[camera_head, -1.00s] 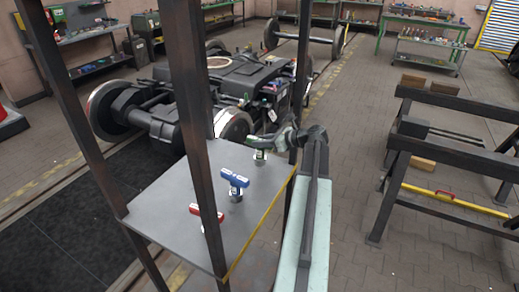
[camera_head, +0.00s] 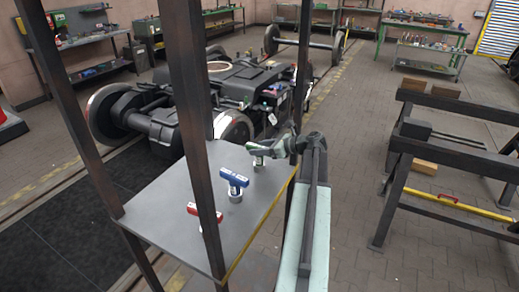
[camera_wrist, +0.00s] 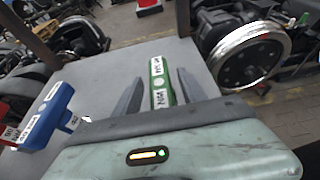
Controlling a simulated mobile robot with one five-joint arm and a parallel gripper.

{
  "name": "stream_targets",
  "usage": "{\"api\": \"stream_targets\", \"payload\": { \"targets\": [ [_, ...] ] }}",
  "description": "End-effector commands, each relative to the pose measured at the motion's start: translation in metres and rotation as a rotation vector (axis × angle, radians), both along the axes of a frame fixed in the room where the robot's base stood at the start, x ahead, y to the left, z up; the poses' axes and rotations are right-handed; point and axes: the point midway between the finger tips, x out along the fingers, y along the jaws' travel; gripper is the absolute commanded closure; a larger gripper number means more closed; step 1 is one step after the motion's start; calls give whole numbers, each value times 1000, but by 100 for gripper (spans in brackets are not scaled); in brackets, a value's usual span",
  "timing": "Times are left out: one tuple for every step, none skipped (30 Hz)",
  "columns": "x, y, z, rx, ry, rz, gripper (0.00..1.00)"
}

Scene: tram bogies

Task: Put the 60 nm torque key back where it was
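Three T-handled torque keys stand on a grey tabletop (camera_head: 160,205) in a dark metal frame. The red key (camera_head: 193,209) is nearest, the blue key (camera_head: 234,179) is in the middle and the green key (camera_head: 257,150) is at the far end. My gripper (camera_head: 268,149) is at the green key. In the wrist view my gripper (camera_wrist: 158,95) has one finger on each side of the green key (camera_wrist: 158,72), with narrow gaps visible. The white labels on the green key are too small to read surely. The blue key (camera_wrist: 45,118) stands to the left.
Dark uprights (camera_head: 192,110) of the frame rise around the tabletop, one close to my arm. A wheeled bogie (camera_head: 225,85) stands behind. A dark trestle (camera_head: 450,140) with a yellow bar (camera_head: 455,203) stands at the right. Floor between trestle and tabletop is clear.

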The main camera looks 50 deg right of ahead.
Motion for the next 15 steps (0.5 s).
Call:
{"api": "stream_targets", "payload": {
  "targets": [
    [0,0,3,0,0,0,51],
    [0,0,6,0,0,0,51],
    [-5,-2,7,1,0,-1,51],
    [-10,-3,9,1,0,-1,51],
    [-15,-4,12,1,0,-1,51],
    [-23,-7,17,0,0,-3,51],
    [-30,-9,20,0,0,-3,51],
    [-37,-10,24,0,0,-3,51],
    [-47,-14,28,0,0,-4,51],
    [-53,-15,31,1,0,-4,51],
    [-60,-17,34,1,0,-4,51],
    [-69,-20,37,0,-1,-4,51],
    [-74,-22,39,0,0,-3,51],
    [-80,-23,41,0,0,-3,51],
    [-87,-25,44,0,0,-3,51]
  ]
}}
